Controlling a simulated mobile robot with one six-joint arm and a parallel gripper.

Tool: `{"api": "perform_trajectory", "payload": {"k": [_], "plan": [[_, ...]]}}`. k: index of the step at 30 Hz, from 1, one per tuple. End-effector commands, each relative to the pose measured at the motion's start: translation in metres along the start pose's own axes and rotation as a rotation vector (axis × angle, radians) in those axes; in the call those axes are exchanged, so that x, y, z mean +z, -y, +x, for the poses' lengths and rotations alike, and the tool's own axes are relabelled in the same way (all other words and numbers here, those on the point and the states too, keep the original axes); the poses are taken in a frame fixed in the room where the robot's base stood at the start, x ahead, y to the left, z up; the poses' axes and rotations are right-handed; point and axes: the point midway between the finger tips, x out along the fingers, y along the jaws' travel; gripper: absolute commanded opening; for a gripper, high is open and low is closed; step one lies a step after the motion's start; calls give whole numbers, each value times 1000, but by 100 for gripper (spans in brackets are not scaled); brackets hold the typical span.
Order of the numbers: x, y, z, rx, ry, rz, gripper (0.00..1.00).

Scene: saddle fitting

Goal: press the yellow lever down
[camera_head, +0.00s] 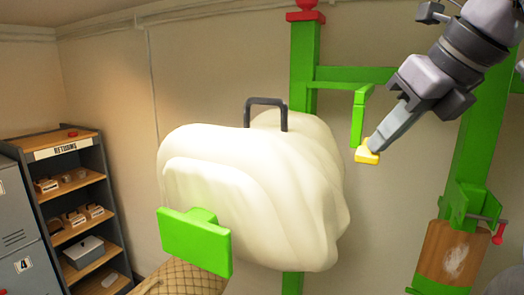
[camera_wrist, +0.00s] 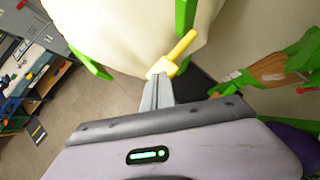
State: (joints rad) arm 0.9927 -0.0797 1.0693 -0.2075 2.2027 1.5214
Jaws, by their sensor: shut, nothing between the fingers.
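The yellow lever (camera_head: 367,156) shows as a small yellow end in the head view, at the lower end of a green bar (camera_head: 358,118) right of the white saddle. In the wrist view the yellow lever (camera_wrist: 172,57) is a rod with a wider block at its near end. My gripper (camera_head: 375,146) is shut and empty, with its fingertips at the yellow block. In the wrist view my gripper's tips (camera_wrist: 158,78) meet or overlap the block's near side. I cannot tell whether they press on it.
The large white saddle (camera_head: 250,190) with a dark handle (camera_head: 266,101) fills the middle. A green post (camera_head: 303,80) stands behind it. A green post with a brown roll (camera_head: 448,250) stands at the right. Shelves (camera_head: 80,210) and grey lockers (camera_head: 18,225) stand at the left.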

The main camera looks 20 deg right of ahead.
Motion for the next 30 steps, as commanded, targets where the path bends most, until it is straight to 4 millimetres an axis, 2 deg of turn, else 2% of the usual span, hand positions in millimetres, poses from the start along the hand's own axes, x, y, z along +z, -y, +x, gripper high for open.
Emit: {"api": "perform_trajectory", "payload": {"k": [4, 16, 23, 30], "plan": [[-1, 0, 8, 0, -1, 1, 0], [-2, 0, 10, 0, -1, 0, 0], [-18, 0, 31, 0, -1, 1, 0], [-17, 1, 21, -2, -1, 2, 0]]}}
